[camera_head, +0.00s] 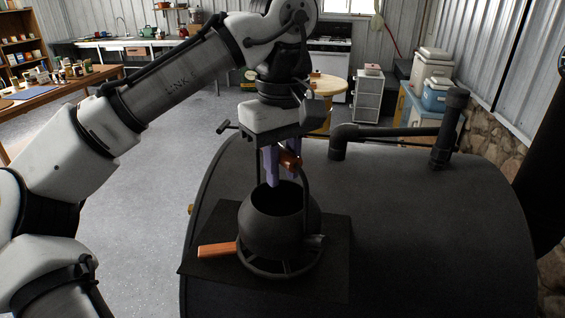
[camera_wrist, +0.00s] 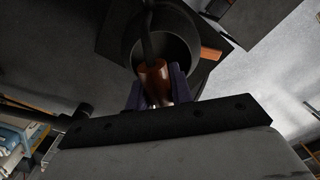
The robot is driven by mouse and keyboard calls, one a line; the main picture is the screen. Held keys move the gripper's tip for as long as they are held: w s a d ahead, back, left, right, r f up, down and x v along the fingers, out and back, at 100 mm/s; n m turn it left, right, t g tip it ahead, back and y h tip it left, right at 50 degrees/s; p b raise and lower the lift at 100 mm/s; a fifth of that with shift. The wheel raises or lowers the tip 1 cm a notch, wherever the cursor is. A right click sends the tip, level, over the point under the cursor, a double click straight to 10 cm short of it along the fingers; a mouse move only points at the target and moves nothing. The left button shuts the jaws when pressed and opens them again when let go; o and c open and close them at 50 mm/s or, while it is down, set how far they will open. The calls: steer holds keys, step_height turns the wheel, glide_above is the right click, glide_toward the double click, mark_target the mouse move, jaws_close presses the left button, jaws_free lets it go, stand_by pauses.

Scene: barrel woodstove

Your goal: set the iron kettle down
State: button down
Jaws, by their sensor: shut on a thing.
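The iron kettle (camera_head: 280,220) is a dark round pot with an open top and a tall bail handle with a wooden grip (camera_head: 291,160). My gripper (camera_head: 280,168) is above the kettle's opening, its purple fingers shut on that wooden grip. The kettle appears upright over a dark round spoked trivet (camera_head: 262,265) on the barrel stove; whether its base touches the trivet cannot be told. In the wrist view the grip (camera_wrist: 154,82) is between the fingers, with the kettle's open mouth (camera_wrist: 178,45) beyond.
The black barrel stove (camera_head: 430,230) fills the right, with a flat dark plate (camera_head: 335,240) under the trivet. A wooden handle (camera_head: 217,250) sticks out left of the trivet. A black pipe (camera_head: 390,132) stands behind on the stove. Open floor (camera_head: 130,210) lies left.

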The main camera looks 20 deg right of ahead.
steer(key=shift+f+b, duration=0.4)
steer(key=shift+f, duration=0.35)
stand_by(0.4)
steer(key=c, duration=1.2)
jaws_free()
steer(key=shift+c, duration=0.2)
steer(key=shift+o, duration=0.5)
steer(key=shift+f, duration=0.1)
steer(key=shift+r, duration=3.85)
